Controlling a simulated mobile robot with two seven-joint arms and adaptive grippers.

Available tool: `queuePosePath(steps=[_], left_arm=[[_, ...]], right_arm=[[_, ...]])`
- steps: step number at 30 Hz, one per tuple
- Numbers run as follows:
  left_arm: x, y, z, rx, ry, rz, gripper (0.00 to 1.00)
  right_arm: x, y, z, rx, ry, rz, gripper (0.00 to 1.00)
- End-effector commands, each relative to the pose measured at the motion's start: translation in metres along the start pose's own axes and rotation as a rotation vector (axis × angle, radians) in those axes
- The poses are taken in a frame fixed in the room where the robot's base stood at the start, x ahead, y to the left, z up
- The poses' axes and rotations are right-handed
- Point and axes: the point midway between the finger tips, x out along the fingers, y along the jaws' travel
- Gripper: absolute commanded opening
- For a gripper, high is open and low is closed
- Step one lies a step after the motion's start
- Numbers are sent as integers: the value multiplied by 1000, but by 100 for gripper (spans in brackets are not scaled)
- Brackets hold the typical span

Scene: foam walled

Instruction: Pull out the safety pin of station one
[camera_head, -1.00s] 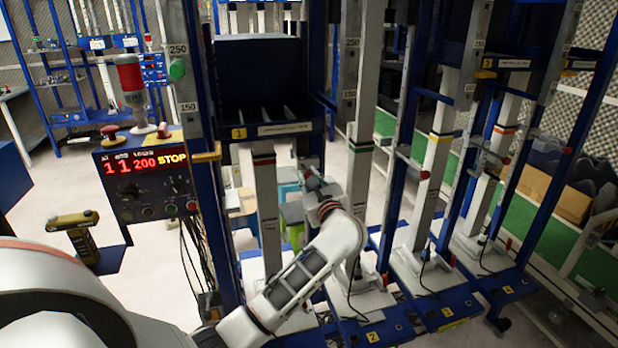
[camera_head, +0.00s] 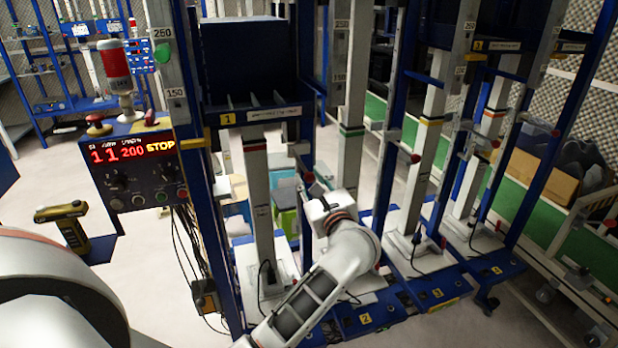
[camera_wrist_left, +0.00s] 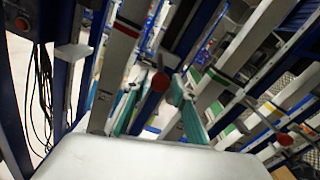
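Station one, with its yellow number plate (camera_head: 227,119), stands left of centre in the head view, a dark blue box in its frame. Its safety pin has a red knob (camera_head: 309,176) on the frame's right side. The knob also shows in the left wrist view (camera_wrist_left: 160,82), between the teal fingers. My left gripper (camera_head: 313,187) is close to the pin in the head view. In the left wrist view my left gripper (camera_wrist_left: 154,92) is open, with a finger on each side of the knob. I cannot tell whether either finger touches it. My right gripper is in neither view.
A control box (camera_head: 140,168) with a lit red display reading STOP stands to the left. Cables (camera_head: 190,245) hang beside the station one post. Other stations with red knobs (camera_head: 415,158) stand to the right. A yellow-black device (camera_head: 66,218) is at the left.

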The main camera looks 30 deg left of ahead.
Motion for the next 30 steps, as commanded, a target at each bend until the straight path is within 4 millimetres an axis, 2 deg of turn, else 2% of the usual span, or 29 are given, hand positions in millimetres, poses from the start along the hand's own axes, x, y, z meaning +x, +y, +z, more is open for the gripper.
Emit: queuePosePath(steps=[12, 24, 30], left_arm=[[-3, 0, 0, 0, 0, 0, 35], [-60, 0, -1, 0, 2, 0, 35], [-74, 0, 0, 0, 0, 0, 35]], right_arm=[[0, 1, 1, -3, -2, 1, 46], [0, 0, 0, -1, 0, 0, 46], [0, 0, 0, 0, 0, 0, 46]])
